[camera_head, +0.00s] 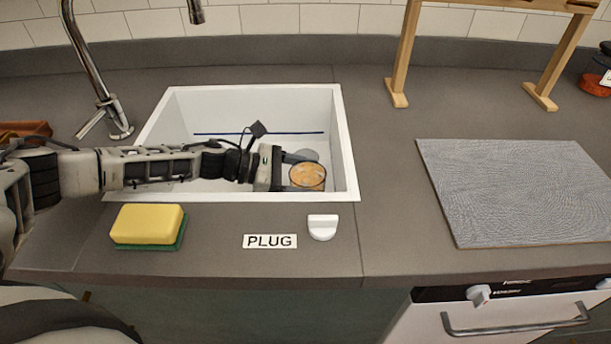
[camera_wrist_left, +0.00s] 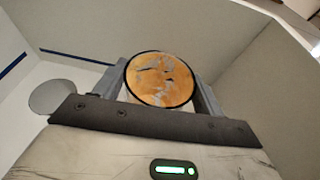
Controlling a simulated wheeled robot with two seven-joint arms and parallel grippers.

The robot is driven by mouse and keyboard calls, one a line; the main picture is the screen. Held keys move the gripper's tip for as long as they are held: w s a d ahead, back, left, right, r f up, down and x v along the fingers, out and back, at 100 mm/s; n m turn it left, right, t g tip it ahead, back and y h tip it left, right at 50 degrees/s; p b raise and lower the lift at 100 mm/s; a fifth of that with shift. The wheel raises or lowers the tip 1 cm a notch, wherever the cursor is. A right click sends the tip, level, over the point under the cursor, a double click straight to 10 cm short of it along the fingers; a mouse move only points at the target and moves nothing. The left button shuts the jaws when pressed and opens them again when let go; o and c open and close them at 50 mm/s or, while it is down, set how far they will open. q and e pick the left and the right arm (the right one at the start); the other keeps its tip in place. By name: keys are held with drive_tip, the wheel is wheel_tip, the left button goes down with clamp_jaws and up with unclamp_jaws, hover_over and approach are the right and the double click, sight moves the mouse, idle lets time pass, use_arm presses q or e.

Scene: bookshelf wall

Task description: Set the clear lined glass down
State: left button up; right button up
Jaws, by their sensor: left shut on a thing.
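The thing in my left gripper (camera_head: 304,173) shows a round, mottled orange face with a thin dark rim. I take it for the lined glass (camera_head: 307,177); its clear walls and lines cannot be made out. It also shows between the two fingers in the left wrist view (camera_wrist_left: 160,79). My left gripper is shut on it, inside the white sink (camera_head: 345,150) near its right front corner. Whether the glass touches the sink floor cannot be told. My right gripper is not in view.
A grey disc (camera_wrist_left: 52,97) lies in the sink. The tap (camera_head: 92,65) stands behind its left side. A yellow-green sponge (camera_head: 147,224), a PLUG label (camera_head: 270,241) and a white knob (camera_head: 322,227) are in front. A grey board (camera_head: 520,190) and wooden rack (camera_head: 402,55) stand right.

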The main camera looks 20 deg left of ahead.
use_arm(q)
drive_tip(key=shift+f+b, duration=0.25)
drive_tip(key=shift+b, duration=0.1)
drive_tip(key=o, duration=1.6)
drive_tip(key=shift+r, duration=0.1)
drive_tip(key=shift+c, duration=0.2)
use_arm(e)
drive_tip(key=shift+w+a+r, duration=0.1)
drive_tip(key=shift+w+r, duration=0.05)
use_arm(q)
drive_tip(key=shift+r+p, duration=0.2)
drive_tip(key=shift+p, duration=0.15)
drive_tip(key=shift+s+a, duration=0.15)
drive_tip(key=shift+a, duration=0.15)
drive_tip(key=b+v, duration=0.1)
drive_tip(key=v, duration=0.5)
drive_tip(key=shift+s+a+r, duration=0.2)
drive_tip(key=shift+a, duration=0.1)
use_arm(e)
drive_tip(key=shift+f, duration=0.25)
